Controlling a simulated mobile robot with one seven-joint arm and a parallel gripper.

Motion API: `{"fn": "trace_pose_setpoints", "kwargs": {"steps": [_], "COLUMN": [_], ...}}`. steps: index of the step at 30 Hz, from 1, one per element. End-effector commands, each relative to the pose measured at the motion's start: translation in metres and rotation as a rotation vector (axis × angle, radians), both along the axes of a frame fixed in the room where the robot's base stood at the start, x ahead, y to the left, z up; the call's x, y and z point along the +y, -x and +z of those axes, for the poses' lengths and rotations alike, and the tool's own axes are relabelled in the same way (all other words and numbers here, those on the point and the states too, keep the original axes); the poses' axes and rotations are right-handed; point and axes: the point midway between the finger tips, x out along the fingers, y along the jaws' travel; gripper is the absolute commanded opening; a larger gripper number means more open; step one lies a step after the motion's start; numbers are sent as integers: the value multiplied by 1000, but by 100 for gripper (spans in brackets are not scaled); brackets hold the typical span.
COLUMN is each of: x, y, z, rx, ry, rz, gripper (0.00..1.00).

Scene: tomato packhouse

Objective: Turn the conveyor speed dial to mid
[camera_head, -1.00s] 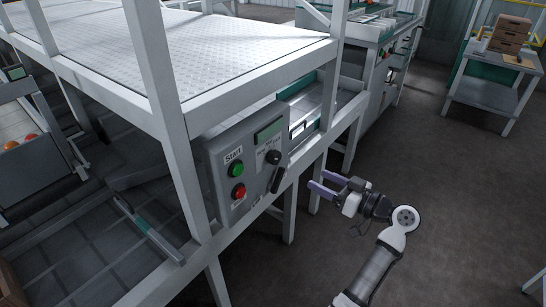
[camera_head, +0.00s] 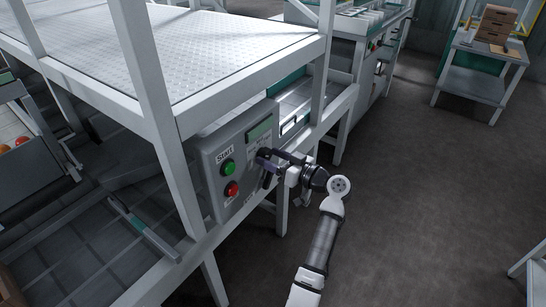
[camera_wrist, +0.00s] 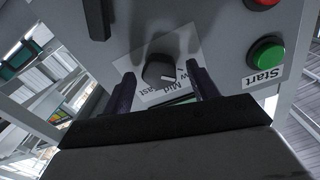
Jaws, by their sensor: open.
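The speed dial (camera_wrist: 158,69) is a round black knob on the grey control panel (camera_head: 212,172). In the wrist view its white mark points toward the lower right, near lettering ending in "ow". A pale label (camera_wrist: 127,63) behind it reads upside down, with "Mid" and "ast" partly visible. My gripper (camera_wrist: 162,77) is open, with one dark finger on each side of the dial. I cannot tell whether the fingers touch it. In the head view my gripper (camera_head: 262,164) is at the panel's right side and hides the dial.
A green Start button (camera_head: 228,167) and a red button (camera_head: 232,189) are on the panel left of my gripper. A dark handle (camera_wrist: 98,18) projects from the panel near the dial. A white frame post (camera_head: 150,100) stands left of the panel. Open floor (camera_head: 400,200) lies to the right.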

Motion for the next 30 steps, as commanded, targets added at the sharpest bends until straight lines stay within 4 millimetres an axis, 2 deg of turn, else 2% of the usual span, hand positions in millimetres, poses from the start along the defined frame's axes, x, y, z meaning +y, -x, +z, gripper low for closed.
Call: {"fn": "trace_pose_setpoints", "kwargs": {"steps": [6,17,30], "x": [0,0,0], "y": [0,0,0], "z": [0,0,0], "rx": [0,0,89], "ry": [0,0,-65], "rz": [0,0,1], "gripper": [59,14,14]}}
